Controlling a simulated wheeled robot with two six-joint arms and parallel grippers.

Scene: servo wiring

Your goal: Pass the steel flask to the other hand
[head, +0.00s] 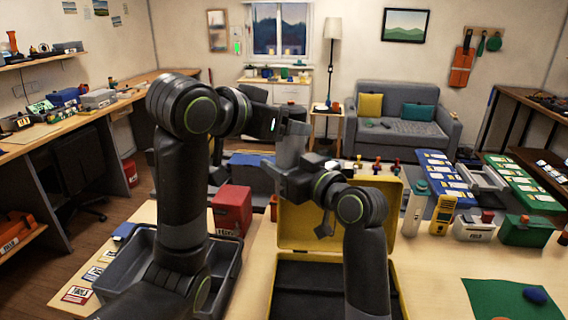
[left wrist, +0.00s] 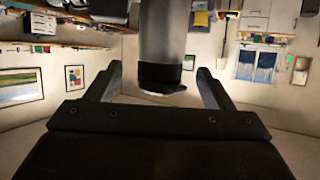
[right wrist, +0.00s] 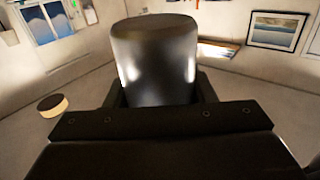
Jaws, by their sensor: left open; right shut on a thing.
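The steel flask (head: 291,150) is a grey metal cylinder held upright in the air between my two grippers. My right gripper (head: 292,178) is shut on its lower part; the right wrist view shows the flask's body (right wrist: 155,60) rising from between the fingers. My left gripper (head: 290,125) is at the flask's upper end, with its fingers open. In the left wrist view, the flask (left wrist: 162,35) with its dark end stands between the spread left fingers (left wrist: 160,75), with a gap on each side.
Below my arms, an open yellow case (head: 340,241), a grey bin (head: 229,268) and a red box (head: 232,207) stand on the table. Bottles, a yellow meter (head: 440,215) and parts trays fill the right side. The air around the flask is free.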

